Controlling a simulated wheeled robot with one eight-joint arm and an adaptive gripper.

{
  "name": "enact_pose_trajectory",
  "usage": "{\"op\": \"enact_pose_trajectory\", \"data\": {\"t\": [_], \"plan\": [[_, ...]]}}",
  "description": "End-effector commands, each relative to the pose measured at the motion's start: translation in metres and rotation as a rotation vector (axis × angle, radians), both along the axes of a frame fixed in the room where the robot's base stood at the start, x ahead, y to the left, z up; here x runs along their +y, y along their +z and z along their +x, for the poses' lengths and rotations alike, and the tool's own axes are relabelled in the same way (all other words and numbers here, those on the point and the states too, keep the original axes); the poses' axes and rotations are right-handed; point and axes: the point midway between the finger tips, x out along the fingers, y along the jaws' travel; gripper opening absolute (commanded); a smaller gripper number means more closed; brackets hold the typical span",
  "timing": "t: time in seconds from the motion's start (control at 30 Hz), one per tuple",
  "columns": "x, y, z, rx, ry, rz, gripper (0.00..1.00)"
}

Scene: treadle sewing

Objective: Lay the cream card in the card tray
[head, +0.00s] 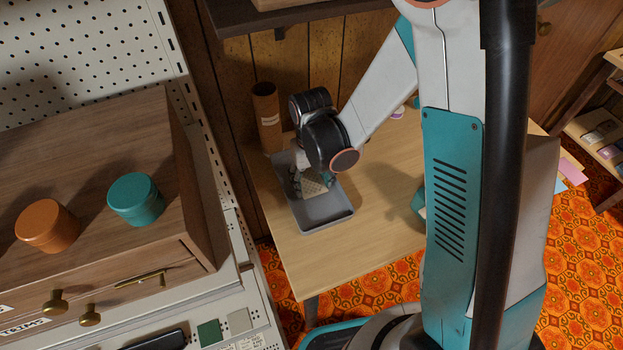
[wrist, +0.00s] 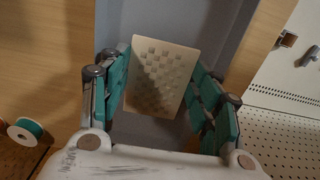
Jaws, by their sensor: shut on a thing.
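The cream card (head: 312,188) shows partly under my wrist in the head view, within the outline of the grey card tray (head: 328,220). In the wrist view the cream card (wrist: 158,85) has a checked pattern and stands between the teal fingers of my gripper (wrist: 161,62), which is shut on it. The tray (wrist: 222,22) lies behind the card there. My gripper (head: 326,178) is over the tray in the head view, partly hidden by my wrist. I cannot tell whether the card touches the tray floor.
The tray stands on a light wooden table (head: 375,235). A brown cardboard tube (head: 266,115) stands upright close behind the tray. A wooden cabinet with an orange jar (head: 48,226) and a teal jar (head: 136,200) is at left.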

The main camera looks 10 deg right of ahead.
Motion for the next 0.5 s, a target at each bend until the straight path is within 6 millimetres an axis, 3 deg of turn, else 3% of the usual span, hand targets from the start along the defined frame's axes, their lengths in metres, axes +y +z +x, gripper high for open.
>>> {"op": "enact_pose_trajectory", "data": {"t": [0.23, 0.27, 0.33, 0.5], "plan": [[0.0000, -0.0039, 0.0000, 0.000, 0.000, 0.000, 0.48], [0.0000, -0.0038, 0.0000, 0.000, 0.000, 0.000, 0.64], [0.0000, -0.0037, 0.0000, 0.000, 0.000, 0.000, 0.78], [0.0000, -0.0037, 0.0000, 0.000, 0.000, 0.000, 0.78]]}}
